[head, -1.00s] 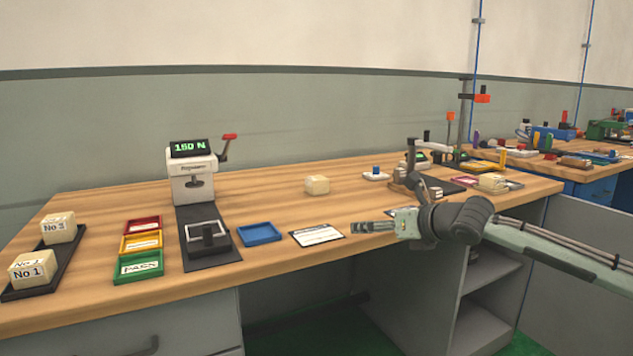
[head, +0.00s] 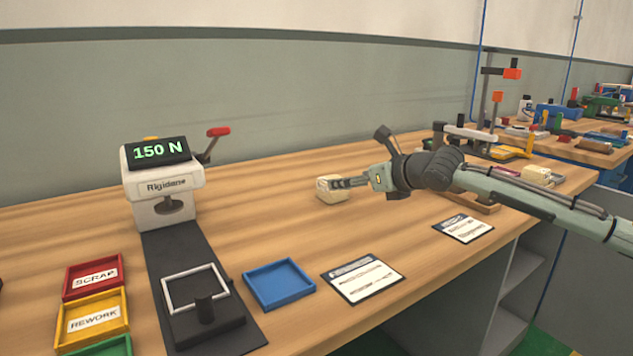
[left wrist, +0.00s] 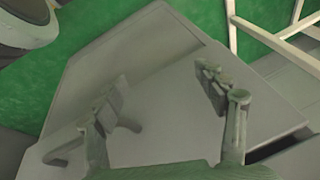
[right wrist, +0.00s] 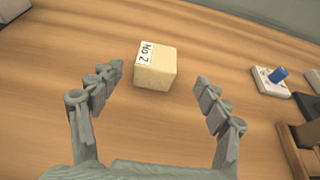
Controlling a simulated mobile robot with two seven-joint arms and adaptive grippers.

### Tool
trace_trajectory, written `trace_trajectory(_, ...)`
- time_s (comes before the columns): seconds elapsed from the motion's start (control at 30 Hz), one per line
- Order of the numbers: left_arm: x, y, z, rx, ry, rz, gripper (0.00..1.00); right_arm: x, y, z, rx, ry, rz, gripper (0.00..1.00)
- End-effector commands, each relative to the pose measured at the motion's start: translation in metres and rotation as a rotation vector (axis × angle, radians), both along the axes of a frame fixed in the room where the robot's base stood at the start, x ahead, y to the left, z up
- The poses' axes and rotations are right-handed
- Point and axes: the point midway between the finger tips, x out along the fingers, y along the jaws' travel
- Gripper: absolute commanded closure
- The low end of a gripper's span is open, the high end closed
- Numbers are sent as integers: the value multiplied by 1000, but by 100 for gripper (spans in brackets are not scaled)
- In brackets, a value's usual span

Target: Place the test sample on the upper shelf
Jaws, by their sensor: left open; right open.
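A cream foam block labelled No 2 (right wrist: 158,72) sits on the wooden bench; in the head view the block (head: 328,190) is behind the blue tray. My right gripper (right wrist: 160,78) is open, and the block lies ahead of and partly between its fingertips, with gaps on both sides. In the head view my right gripper (head: 346,183) reaches the block from the right. My left gripper (left wrist: 162,88) is open and empty over a grey panel and green floor; it is outside the head view. Part of a grey shelf (head: 505,325) shows under the bench at right.
A press reading 150 N (head: 162,180) stands left. In front are the scrap tray (head: 94,290), rework tray (head: 93,322) and blue tray (head: 279,285). A printed card (head: 363,278) lies right of these. A small white plate with a blue knob (right wrist: 270,82) lies right of the block.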

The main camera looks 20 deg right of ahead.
Motion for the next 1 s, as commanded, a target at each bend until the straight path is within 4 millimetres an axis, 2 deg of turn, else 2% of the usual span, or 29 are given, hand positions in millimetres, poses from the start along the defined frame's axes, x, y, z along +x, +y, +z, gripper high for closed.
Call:
trace_trajectory(0.33, -2, 0, 3, 2, 0, 1, 29, 31, 6, -13, 2, -2, 1, 24)
trace_trajectory(0.6, -4, 0, 9, 5, -4, 2, 29, 65, 14, -27, 1, -2, 0, 24)
trace_trajectory(0.9, -4, 0, 9, 5, -4, 1, 29, 71, 15, -29, -2, 0, 0, 24)
trace_trajectory(0.93, -4, 0, 9, 5, -4, 1, 29, 71, 15, -29, -2, 0, 0, 25)
trace_trajectory(1.0, -4, 0, 9, 5, -4, 1, 29, 70, 15, -29, -2, 0, 0, 34)
